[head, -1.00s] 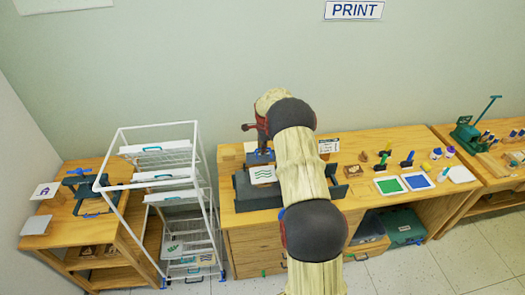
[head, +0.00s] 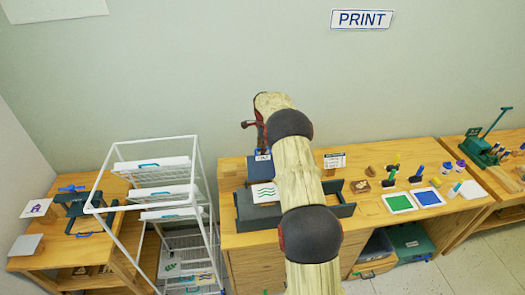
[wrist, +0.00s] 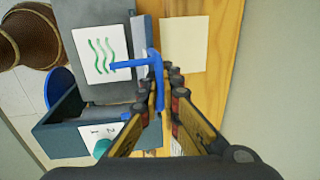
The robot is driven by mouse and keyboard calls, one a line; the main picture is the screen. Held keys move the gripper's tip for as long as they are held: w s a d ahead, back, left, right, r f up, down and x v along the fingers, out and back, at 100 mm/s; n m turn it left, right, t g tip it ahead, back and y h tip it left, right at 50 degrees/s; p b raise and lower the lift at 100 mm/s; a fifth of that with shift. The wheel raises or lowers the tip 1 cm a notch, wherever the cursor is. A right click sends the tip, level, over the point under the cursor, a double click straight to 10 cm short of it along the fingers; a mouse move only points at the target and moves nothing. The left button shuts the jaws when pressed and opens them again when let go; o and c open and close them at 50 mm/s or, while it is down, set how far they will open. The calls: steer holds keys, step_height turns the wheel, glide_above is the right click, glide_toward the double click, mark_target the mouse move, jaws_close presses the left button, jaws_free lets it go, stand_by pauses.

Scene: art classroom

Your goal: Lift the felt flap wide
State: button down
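The felt flap (head: 259,169) is a dark blue-grey panel with a small white label, raised at the back of the grey press bed on the middle bench. A blue handle (wrist: 157,85) lies between the fingertips in the wrist view. My gripper (wrist: 167,78) appears shut on this handle; the fingers are close together and hide part of it. In the head view my arm covers much of the press and most of the gripper. White paper with green wavy lines (head: 264,192) lies on the bed; it also shows in the wrist view (wrist: 99,55).
A white wire rack (head: 150,142) stands left of the bench. Green (head: 398,202) and blue (head: 428,197) ink plates and several tools lie to the right. A blank cream sheet (wrist: 184,45) lies beside the press. The wall is close behind.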

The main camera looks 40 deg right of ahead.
steer(key=shift+w+d, duration=0.1)
steer(key=shift+w, duration=0.05)
stand_by(0.3)
steer(key=c, duration=2)
jaws_free()
step_height(320, 180, up, 12)
steer(key=s, duration=0.1)
steer(key=shift+s+a, duration=0.2)
steer(key=shift+a, duration=0.25)
